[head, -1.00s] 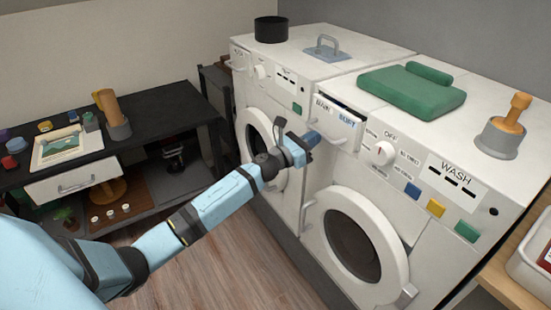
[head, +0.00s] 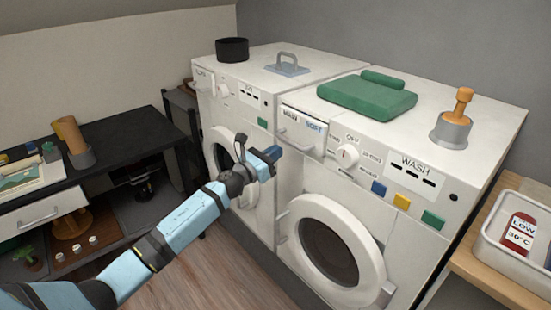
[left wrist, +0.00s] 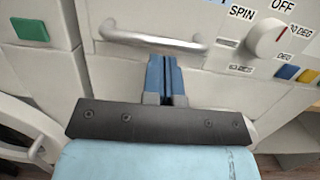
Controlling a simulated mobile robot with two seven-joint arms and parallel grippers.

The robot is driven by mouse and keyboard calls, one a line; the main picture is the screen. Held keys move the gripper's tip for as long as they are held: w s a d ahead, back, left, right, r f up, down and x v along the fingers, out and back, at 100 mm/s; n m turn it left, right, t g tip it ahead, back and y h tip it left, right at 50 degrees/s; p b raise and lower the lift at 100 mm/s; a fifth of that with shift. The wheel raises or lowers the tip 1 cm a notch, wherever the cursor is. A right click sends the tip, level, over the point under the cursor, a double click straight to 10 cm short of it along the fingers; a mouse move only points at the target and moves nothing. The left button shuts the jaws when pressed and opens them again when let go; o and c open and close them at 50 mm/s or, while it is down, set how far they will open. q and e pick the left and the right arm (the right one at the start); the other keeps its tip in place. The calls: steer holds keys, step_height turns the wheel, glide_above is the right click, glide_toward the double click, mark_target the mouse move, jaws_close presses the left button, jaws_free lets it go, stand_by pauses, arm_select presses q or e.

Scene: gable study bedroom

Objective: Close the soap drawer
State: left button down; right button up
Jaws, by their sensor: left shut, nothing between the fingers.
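The soap drawer (head: 313,142) is a white front with MAIN and SOFT labels and a bar handle, on the right-hand washing machine (head: 400,160). My left gripper (head: 273,153) is shut and empty, in front of the machines, just below and left of the drawer handle. In the left wrist view the shut blue fingers (left wrist: 164,68) point toward the drawer, just below its grey handle (left wrist: 152,40); I cannot tell whether they touch. My right gripper is not in view.
A second machine (head: 233,113) stands to the left. A green folded cloth (head: 367,96) and a pestle in a grey cup (head: 452,131) sit on top. The round door (head: 330,240) is below the drawer. A tray (head: 515,262) stands at right; a dark desk (head: 125,142) at left.

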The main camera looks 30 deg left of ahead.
arm_select(q)
steer(key=b+v, duration=0.1)
steer(key=v, duration=0.9)
steer(key=shift+s+a, duration=0.15)
steer(key=shift+s, duration=0.15)
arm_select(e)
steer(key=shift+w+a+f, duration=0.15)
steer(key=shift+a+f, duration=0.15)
